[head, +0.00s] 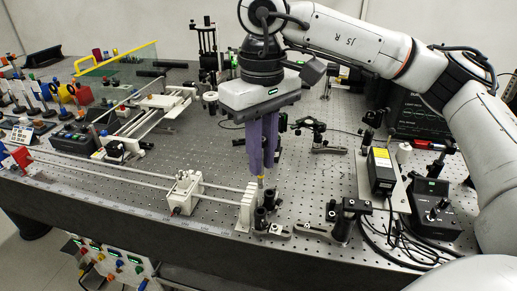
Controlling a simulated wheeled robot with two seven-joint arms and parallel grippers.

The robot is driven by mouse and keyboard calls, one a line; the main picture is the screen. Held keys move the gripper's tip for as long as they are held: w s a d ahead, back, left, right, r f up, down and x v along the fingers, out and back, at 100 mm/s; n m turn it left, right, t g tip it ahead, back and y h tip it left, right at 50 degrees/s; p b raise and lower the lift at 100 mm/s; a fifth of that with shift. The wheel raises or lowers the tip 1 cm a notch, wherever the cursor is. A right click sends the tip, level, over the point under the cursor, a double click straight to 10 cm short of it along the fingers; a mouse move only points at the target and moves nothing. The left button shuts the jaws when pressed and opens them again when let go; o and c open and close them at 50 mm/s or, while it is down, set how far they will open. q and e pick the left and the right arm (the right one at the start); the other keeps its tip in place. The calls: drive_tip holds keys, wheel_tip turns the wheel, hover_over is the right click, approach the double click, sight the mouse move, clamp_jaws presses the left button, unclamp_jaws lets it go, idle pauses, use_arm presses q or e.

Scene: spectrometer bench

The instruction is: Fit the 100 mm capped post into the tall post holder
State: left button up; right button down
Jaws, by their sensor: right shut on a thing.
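My right gripper (261,170) points straight down with its purple fingers over the front middle of the bench. It is shut on a thin post, mostly hidden by the fingers. A small yellowish bit of the post (260,181) shows just below the fingertips. Black upright post holders stand right below, one in front (260,218) and one just behind it (270,199). I cannot tell which is the tall one. The post's lower end seems close above them; whether it touches or enters one is unclear. My left gripper is out of view.
A white rail carriage (184,192) and a pale upright plate (247,206) stand left of the holders. Black clamps (343,217) and a yellow-labelled box (381,170) stand to the right. The perforated bench top (320,176) is fairly clear behind.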

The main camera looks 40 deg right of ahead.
sight(262, 188)
drive_tip(key=shift+f, duration=0.1)
wheel_tip(262, 188, down, 4)
drive_tip(key=b, duration=0.4)
drive_tip(key=shift+f, duration=0.15)
drive_tip(key=shift+f+b, duration=0.5)
drive_tip(key=shift+f, duration=0.2)
idle(1.5)
drive_tip(key=shift+f+b, duration=2.75)
drive_tip(key=shift+f, duration=0.2)
drive_tip(key=c, duration=1.6)
unclamp_jaws()
drive_tip(key=shift+c, duration=0.2)
